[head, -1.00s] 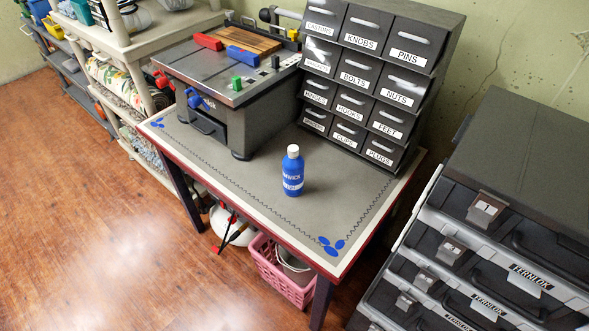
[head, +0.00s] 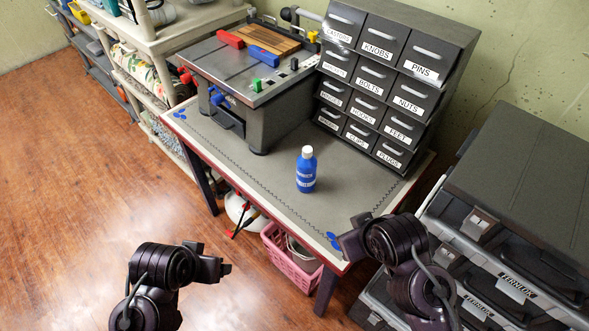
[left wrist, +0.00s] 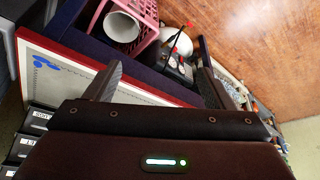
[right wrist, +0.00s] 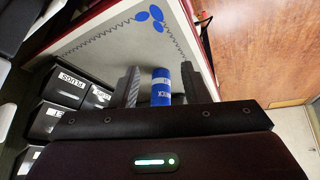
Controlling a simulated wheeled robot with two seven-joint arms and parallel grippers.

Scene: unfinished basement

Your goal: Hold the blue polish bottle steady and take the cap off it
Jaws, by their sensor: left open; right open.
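The blue polish bottle (head: 306,175) stands upright on the workbench top (head: 262,168), with its white cap (head: 307,151) on. In the right wrist view the bottle (right wrist: 161,87) shows between my right gripper's fingers but farther off; its cap is not visible there. My right gripper (head: 347,240) is open and empty, near the bench's front right corner, apart from the bottle. My left gripper (head: 222,268) is open and empty, in front of the bench; in the left wrist view its fingers (left wrist: 160,82) are spread with the bench edge beyond them.
A labelled drawer cabinet (head: 390,85) stands at the back of the bench. Black tool cases (head: 520,215) are stacked at the right. A pink basket (head: 290,268) sits under the bench. The bench around the bottle is clear.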

